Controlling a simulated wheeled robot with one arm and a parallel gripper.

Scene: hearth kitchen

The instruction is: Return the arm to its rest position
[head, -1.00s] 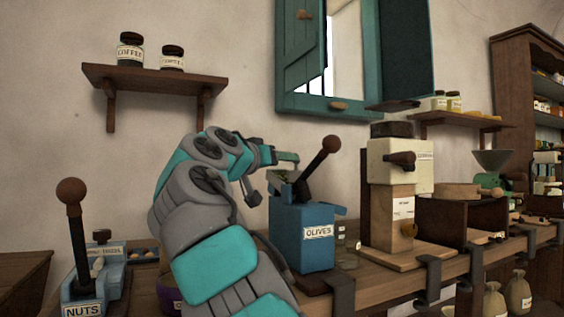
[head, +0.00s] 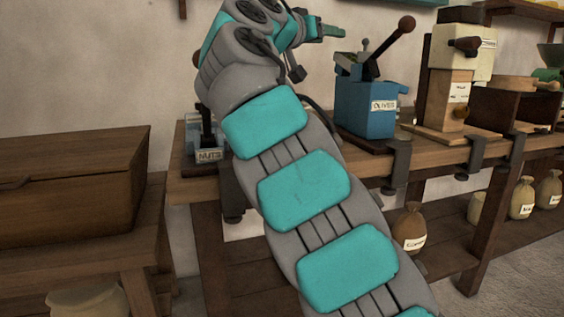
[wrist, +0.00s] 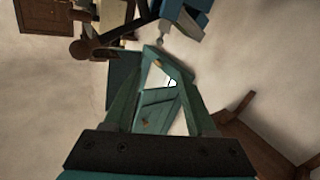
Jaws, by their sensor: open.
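My gripper (head: 328,31) shows at the top of the head view, side-on, at the end of my grey and teal arm. It is above and to the left of the blue olives machine, apart from it. In the wrist view its two teal fingers (wrist: 162,95) stand apart with nothing held between them. The teal window shutter (wrist: 158,105) and wall show beyond the gap. My arm is raised and bent over the bench.
The blue olives machine (head: 365,108) with its lever stands on the workbench (head: 440,153), right of my arm. A cream grinder (head: 458,50) stands further right. The nuts machine (head: 208,155) is partly hidden behind my arm. A wooden chest (head: 70,185) is at left.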

